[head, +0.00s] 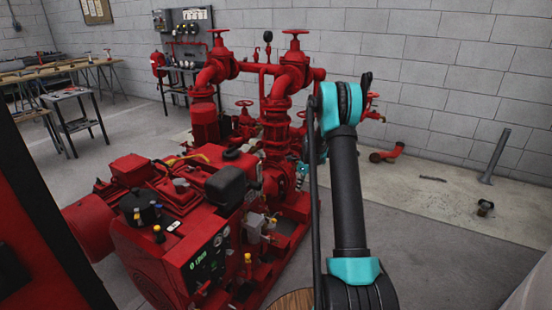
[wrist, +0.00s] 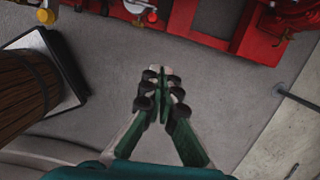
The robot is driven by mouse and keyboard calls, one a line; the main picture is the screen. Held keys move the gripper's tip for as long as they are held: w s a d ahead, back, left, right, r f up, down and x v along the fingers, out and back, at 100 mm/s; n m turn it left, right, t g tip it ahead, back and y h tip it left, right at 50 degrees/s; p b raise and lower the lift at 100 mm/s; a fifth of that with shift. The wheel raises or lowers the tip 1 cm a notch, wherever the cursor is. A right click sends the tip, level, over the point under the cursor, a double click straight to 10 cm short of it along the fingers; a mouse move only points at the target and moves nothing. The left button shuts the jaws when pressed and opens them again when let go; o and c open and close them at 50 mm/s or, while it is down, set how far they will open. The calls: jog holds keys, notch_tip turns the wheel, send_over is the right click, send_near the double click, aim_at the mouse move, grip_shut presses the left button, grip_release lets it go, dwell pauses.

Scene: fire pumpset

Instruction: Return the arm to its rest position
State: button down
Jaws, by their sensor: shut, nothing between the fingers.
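My arm (head: 347,190) rises at the right of centre in the head view, with black links and teal joints. Its upper end bends away behind the teal joint, and my gripper cannot be made out there. In the wrist view my gripper (wrist: 162,75) points away from the camera, with its green and black fingers together at the tips. Nothing is between the fingers. Below them is bare grey floor (wrist: 110,70).
The red fire pumpset (head: 205,210) stands left of my arm; its red base (wrist: 200,25) crosses the top of the wrist view. A brown round wooden thing (wrist: 25,85) is at the wrist view's left. Workbenches (head: 60,85) stand far left. Floor on the right is mostly clear, with a grey post (head: 495,157).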

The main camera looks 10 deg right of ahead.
jog(key=s+a+r+n+t+h, duration=0.1)
jog(key=s+a+r+n, duration=0.1)
jog(key=s+r+n, duration=0.65)
jog(key=s+a+r+n+t, duration=0.1)
jog(key=s+r+n, duration=0.4)
jog(key=s, duration=0.7)
jog(key=s+a+n+t, duration=0.1)
jog(key=s+n, duration=1)
jog(key=s, duration=1.3)
jog(key=shift+a+f+h, duration=0.15)
jog(key=shift+f+h, duration=0.1)
jog(key=shift+h, duration=0.15)
